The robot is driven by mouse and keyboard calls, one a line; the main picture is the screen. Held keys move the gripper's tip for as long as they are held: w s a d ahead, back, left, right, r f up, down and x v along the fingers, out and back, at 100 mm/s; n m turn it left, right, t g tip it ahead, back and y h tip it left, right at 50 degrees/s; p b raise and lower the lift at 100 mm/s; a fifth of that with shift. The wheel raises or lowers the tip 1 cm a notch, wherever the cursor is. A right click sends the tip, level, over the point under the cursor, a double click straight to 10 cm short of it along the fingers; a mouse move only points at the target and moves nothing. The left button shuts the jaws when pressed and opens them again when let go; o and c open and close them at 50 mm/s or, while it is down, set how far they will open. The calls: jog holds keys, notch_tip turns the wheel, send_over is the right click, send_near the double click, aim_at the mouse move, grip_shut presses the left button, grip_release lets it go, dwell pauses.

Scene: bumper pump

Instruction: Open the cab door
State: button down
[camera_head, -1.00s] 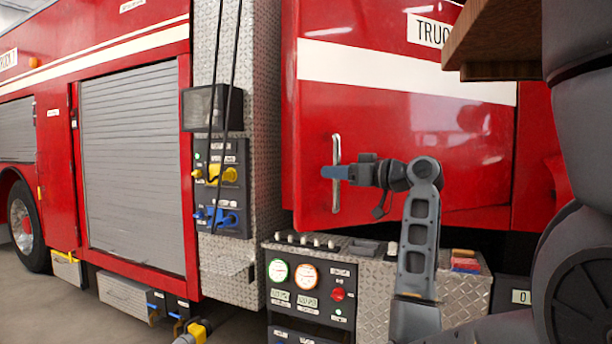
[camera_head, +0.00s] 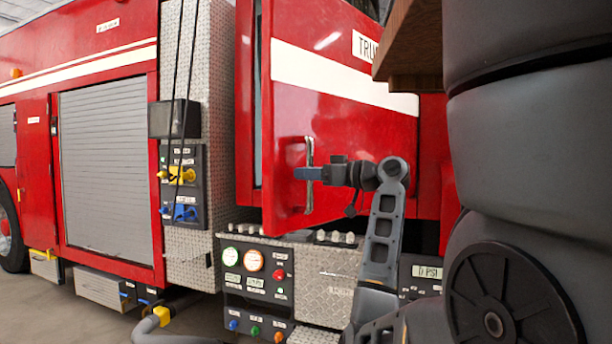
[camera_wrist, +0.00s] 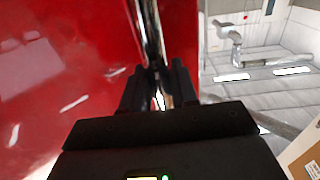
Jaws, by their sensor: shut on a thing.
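The red cab door (camera_head: 345,110) with a white stripe stands ajar in the head view, with a gap along its left edge. Its upright chrome handle (camera_head: 309,195) sits near that edge. My gripper (camera_head: 308,173) is shut on the handle at about mid-height, with the blue-grey fingers around it. In the wrist view the handle (camera_wrist: 150,35) runs down between the dark fingers (camera_wrist: 158,85), and the door face (camera_wrist: 60,60) fills the left. The fingers' exact contact with the bar is hidden.
A pump panel with gauges (camera_head: 255,275) stands below the door. A diamond-plate column (camera_head: 205,90) with yellow and blue valves is left of it. A wooden board (camera_head: 410,45) hangs at the upper right.

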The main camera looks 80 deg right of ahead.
jog(key=shift+s+a, duration=0.2)
jog(key=shift+s, duration=0.05)
jog(key=c, duration=1)
grip_release()
jog(key=shift+c, duration=0.2)
jog(key=b+v, duration=0.1)
jog(key=v, duration=0.6)
jog(key=shift+s, duration=0.4)
jog(key=shift+a, duration=0.1)
jog(key=s, duration=0.9)
